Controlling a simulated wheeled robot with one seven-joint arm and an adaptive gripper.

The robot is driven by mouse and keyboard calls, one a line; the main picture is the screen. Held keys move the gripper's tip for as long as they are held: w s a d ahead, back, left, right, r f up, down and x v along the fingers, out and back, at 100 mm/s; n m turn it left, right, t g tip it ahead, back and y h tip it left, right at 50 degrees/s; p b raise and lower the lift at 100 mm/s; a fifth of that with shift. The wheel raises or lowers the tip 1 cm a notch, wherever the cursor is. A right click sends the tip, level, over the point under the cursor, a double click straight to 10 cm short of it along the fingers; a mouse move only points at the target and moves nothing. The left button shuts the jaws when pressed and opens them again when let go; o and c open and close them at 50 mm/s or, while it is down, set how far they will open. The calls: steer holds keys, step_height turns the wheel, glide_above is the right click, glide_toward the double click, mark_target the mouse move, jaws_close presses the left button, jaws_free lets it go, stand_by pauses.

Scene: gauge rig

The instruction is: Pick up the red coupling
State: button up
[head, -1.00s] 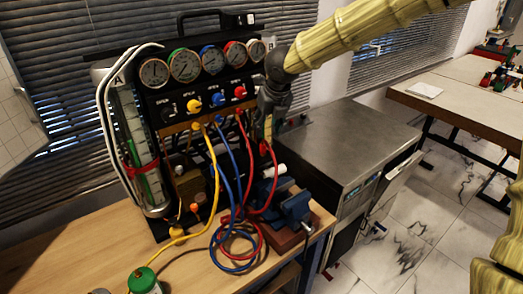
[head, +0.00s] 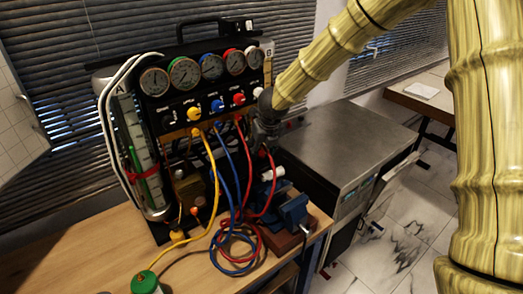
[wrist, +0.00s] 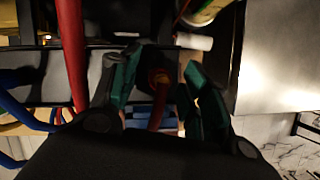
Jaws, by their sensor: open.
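The red coupling (wrist: 159,79) shows in the wrist view as a dark red end with a yellowish centre, between the two green-padded fingers of my gripper (wrist: 163,66). The fingers are open, one to each side of it, with a gap visible around it. In the head view my gripper (head: 264,138) is at the right end of the gauge rig, by the top of a red hose (head: 270,180). The coupling itself is mostly hidden there by my gripper.
The gauge panel (head: 205,95) stands behind, with yellow and blue hoses (head: 214,175) hanging left of my gripper. A blue vise (head: 293,210) stands below on the wooden bench (head: 95,250). A metal cabinet (head: 345,135) stands to the right.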

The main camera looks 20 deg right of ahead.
steer(key=shift+w+f, duration=0.15)
steer(key=shift+f, duration=0.25)
jaws_close()
steer(key=shift+r, duration=0.15)
